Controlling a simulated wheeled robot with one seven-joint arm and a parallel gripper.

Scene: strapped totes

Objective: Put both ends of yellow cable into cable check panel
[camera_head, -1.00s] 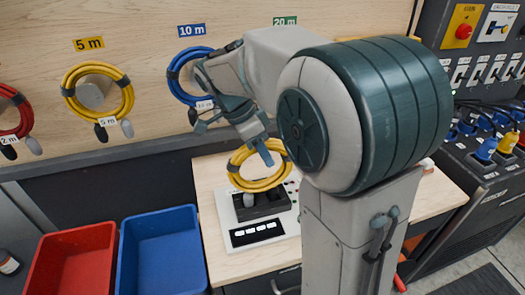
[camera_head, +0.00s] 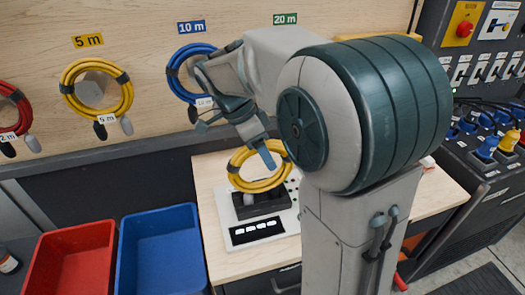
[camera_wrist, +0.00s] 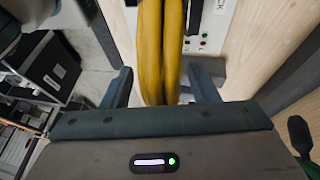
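The yellow cable (camera_head: 236,174) is a coil standing over the cable check panel (camera_head: 286,222), a white plate with a black block and a row of white displays. A grey plug (camera_head: 248,199) at the coil's lower side is at the black block; I cannot tell how far in it sits. The other end is not clearly visible. My gripper (camera_head: 268,152) is at the coil's upper right. In the wrist view, the yellow strands (camera_wrist: 150,60) pass between my gripper's fingers (camera_wrist: 160,85), with narrow gaps on both sides. The fingers look open around them.
Another yellow coil (camera_head: 68,78) hangs under the 5 m label, with a blue coil (camera_head: 176,88) and a red coil (camera_head: 22,112) nearby. Red (camera_head: 70,262) and blue (camera_head: 160,260) bins stand left of the wooden bench (camera_head: 208,180). A switch cabinet (camera_head: 470,50) stands right.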

